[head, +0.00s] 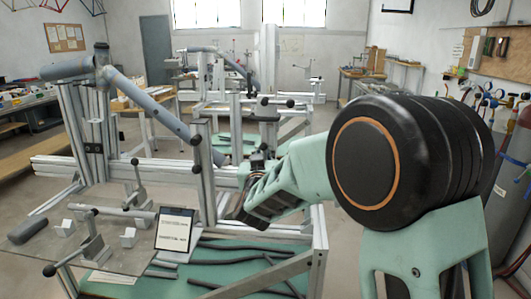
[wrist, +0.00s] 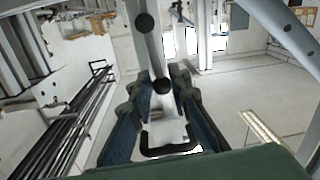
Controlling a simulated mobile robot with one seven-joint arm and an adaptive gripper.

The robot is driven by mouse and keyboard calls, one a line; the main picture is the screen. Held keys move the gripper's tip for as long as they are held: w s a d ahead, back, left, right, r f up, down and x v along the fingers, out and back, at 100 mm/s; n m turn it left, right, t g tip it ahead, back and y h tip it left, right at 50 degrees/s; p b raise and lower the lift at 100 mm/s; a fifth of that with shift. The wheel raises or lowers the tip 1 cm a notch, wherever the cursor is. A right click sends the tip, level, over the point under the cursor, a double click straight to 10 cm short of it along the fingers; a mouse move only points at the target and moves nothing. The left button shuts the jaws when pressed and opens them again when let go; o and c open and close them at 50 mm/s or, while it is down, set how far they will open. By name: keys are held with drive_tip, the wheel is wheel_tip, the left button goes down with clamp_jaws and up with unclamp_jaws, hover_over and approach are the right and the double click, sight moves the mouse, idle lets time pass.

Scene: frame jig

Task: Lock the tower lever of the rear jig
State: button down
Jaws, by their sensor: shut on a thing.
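In the wrist view my gripper (wrist: 160,88) has its two dark blue-padded fingers on either side of a pale lever (wrist: 156,50). The lever has a black ball knob at its upper end and another black knob between the fingertips. The fingers are shut on this lever. In the head view my gripper (head: 257,162) is partly hidden by my own green arm, close to the upright aluminium posts in the middle. The rear jig (head: 235,98) stands behind, with black-knobbed levers near its top. Whether the lever is locked cannot be told.
The front jig holds a grey tube frame (head: 150,100) at left. A clear plate with clamps (head: 95,245) and a small sign (head: 175,230) lie in front. Dark tubes (head: 240,265) rest on the green lower shelf. Open floor shows beyond in the wrist view.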

drive_tip(key=a+f+n+h+p, duration=0.1)
drive_tip(key=a+f+n+p, duration=0.5)
drive_tip(key=n+p, duration=0.4)
drive_tip(key=shift+n+g, duration=0.4)
drive_tip(key=shift+n, duration=2.7)
drive_tip(key=shift+w+d+f, duration=0.1)
drive_tip(key=shift+f, duration=0.1)
drive_tip(key=c, duration=2.1)
unclamp_jaws()
drive_tip(key=s, duration=1.2)
drive_tip(key=shift+a+r, duration=0.2)
drive_tip(key=shift+r, duration=0.2)
